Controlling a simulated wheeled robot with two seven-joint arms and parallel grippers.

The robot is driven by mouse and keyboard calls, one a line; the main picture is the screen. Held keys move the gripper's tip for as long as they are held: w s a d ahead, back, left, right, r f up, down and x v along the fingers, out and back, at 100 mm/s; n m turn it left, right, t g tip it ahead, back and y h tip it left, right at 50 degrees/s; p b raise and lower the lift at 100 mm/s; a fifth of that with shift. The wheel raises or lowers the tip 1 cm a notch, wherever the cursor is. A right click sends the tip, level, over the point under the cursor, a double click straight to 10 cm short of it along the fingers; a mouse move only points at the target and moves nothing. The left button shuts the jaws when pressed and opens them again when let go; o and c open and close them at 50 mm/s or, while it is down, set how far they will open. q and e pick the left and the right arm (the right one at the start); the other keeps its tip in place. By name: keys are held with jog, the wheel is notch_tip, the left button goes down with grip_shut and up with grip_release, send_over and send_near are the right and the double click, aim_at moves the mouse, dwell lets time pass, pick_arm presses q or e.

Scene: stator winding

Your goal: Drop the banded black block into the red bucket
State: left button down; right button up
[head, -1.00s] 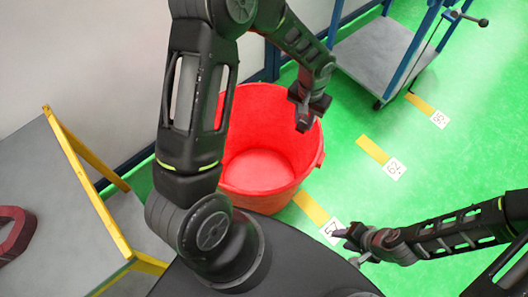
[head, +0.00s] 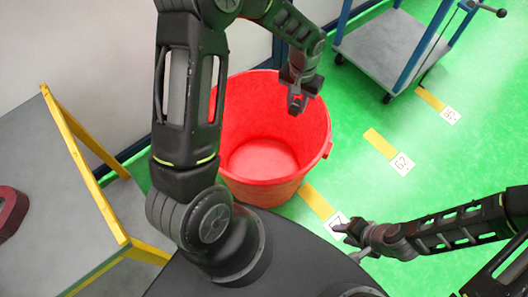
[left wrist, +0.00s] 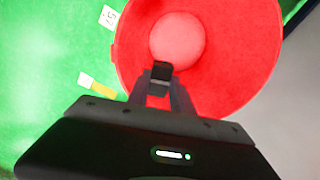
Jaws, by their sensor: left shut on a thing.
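The red bucket (head: 232,128) stands open on the green floor, partly hidden behind my left arm in the head view. It also fills much of the left wrist view (left wrist: 240,50), and its inside looks empty. My left gripper (head: 296,104) is above the bucket, toward its far right side in the picture. It is shut on the banded black block (left wrist: 161,72), which shows small and dark between the fingertips in the left wrist view. The block's bands are hard to make out. My right gripper (head: 346,242) is empty, low at the right, its fingers apart.
A grey table with yellow edging (head: 60,190) is at the left, with a dark red object (head: 10,210) on it. A blue-framed cart (head: 385,50) stands at the back right. Numbered yellow floor marks (head: 381,144) lie on open green floor right of the bucket.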

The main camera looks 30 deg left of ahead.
pick_arm(q)
jog(key=a+f+n+b, duration=0.2)
jog(key=a+f+b, duration=0.7)
jog(key=a+b, duration=0.4)
jog(key=b, duration=0.2)
jog(key=shift+s+a+f+b, duration=0.2)
jog(key=shift+s+a+b, duration=0.05)
jog(key=shift+s+b, duration=0.15)
jog(key=shift+f, duration=0.15)
notch_tip(320, 180, down, 6)
jog(key=b, duration=0.5)
jog(key=c, duration=1.1)
grip_release()
jog(key=shift+o, duration=0.2)
